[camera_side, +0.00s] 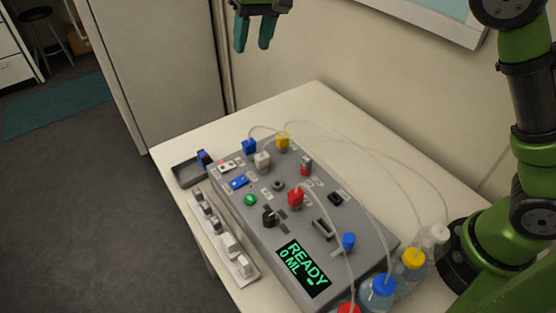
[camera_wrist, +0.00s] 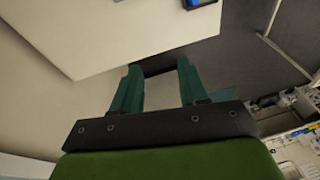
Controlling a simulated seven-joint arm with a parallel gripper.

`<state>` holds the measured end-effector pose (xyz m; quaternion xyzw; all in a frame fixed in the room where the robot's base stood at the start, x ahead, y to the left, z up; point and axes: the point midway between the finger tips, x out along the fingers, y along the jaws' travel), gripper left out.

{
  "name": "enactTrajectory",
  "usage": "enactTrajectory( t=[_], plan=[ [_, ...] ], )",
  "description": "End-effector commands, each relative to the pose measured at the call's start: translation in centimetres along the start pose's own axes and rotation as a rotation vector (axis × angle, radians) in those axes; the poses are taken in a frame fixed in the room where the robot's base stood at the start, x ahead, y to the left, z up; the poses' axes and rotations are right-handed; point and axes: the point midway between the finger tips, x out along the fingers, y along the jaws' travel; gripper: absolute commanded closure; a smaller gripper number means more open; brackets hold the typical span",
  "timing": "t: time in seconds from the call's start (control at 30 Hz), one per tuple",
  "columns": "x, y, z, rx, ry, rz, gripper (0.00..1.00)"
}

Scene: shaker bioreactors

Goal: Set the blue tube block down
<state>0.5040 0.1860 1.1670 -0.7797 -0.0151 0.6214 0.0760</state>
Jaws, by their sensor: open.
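The blue tube block (camera_side: 249,146) sits upright at the back left end of the grey console (camera_side: 224,195), with a clear tube running from its top. Whether it is fully seated there is too small to tell. My gripper (camera_side: 254,42) is high above and behind the table at the top of the side view, well apart from the block. Its two teal fingers are spread with nothing between them, as the wrist view (camera_wrist: 157,78) also shows. The blue tube block cannot be made out in the wrist view.
White (camera_side: 262,161), yellow (camera_side: 282,140) and red (camera_side: 296,198) blocks stand on the console. Capped bottles (camera_side: 378,291) stand at the front right, with loose tubes arching over the table (camera_side: 318,97).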

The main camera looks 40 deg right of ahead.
Motion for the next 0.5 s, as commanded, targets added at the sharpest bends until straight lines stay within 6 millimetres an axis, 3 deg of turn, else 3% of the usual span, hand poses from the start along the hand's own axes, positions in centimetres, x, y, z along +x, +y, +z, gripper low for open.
enactTrajectory(
  t=[0.03, 0.2, 0.37, 0.5],
  plan=[
    [-2.1, 1.9, 1.1, 0.018, 0.023, -0.018, 0.57],
    [-6.2, 6.9, 5.7, 0.067, 0.099, -0.070, 0.57],
    [-7.9, 11.1, 11.6, 0.119, 0.181, -0.109, 0.57],
    [-7.6, 14.0, 17.2, 0.168, 0.258, -0.132, 0.57]
  ],
)
